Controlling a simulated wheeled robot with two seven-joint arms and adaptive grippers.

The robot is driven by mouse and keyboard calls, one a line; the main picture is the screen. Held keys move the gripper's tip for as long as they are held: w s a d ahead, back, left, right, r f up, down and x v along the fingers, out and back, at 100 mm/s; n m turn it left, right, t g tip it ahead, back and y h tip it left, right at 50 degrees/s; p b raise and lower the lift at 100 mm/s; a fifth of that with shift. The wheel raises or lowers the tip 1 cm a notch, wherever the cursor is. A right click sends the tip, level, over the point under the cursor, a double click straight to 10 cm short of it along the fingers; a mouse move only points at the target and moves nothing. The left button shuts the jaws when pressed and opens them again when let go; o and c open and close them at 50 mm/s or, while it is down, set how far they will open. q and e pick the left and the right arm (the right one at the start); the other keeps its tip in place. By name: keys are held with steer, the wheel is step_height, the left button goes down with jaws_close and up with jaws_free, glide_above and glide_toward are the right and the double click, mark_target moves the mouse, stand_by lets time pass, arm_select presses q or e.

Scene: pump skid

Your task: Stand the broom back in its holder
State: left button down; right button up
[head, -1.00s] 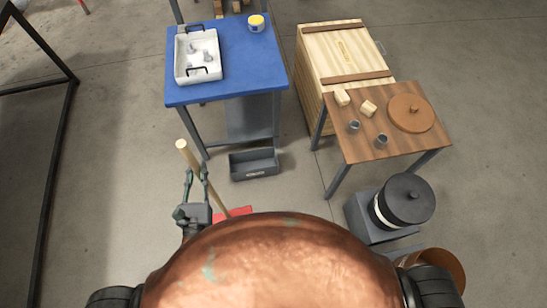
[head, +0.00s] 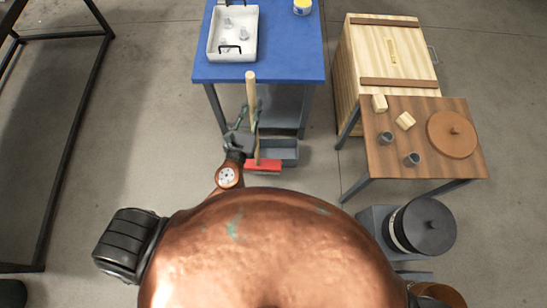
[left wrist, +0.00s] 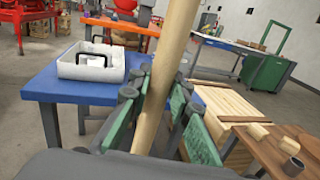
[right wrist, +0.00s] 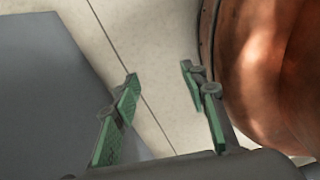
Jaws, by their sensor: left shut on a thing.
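The broom (head: 251,92) has a pale wooden handle and a red head (head: 263,166). In the head view it stands nearly upright in front of the blue table, its head low near the floor; I cannot tell if it touches. My left gripper (head: 246,118) is shut around the handle. In the left wrist view the handle (left wrist: 168,65) runs up between the green finger pads of my left gripper (left wrist: 160,105). My right gripper (right wrist: 160,80) is open and empty in the right wrist view, and out of the head view. I cannot make out a broom holder.
The blue table (head: 285,62) bears a white tray (head: 210,55) and a yellow tin (head: 302,6). A grey bin (head: 285,158) lies beneath its front. A wooden crate (head: 385,60), brown table (head: 377,152) and black-lidded drum (head: 425,228) stand right. Floor at left is clear up to a black frame (head: 75,135).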

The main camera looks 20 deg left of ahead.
arm_select(q)
steer(key=w+d+f+b, duration=0.1)
steer(key=w+f+b, duration=0.15)
steer(key=w, duration=1.15)
arm_select(e)
step_height(320, 180, down, 7)
steer(key=w+b, duration=0.2)
steer(key=b, duration=0.5)
arm_select(q)
step_height(320, 180, down, 15)
steer(key=w+d+b, duration=0.1)
steer(key=w+b, duration=0.2)
steer(key=b, duration=0.4)
steer(key=shift+n+y, duration=0.3)
steer(key=shift+n, duration=0.1)
arm_select(e)
steer(key=w+a+r, duration=0.3)
steer(key=w+r, duration=0.8)
steer(key=w, duration=0.2)
steer(key=shift+a+r+m+g, duration=0.2)
steer(key=shift+r+m+g, duration=0.1)
steer(key=shift+r+m, duration=0.1)
arm_select(q)
steer(key=shift+d+f, duration=0.1)
arm_select(e)
steer(key=shift+r, duration=0.1)
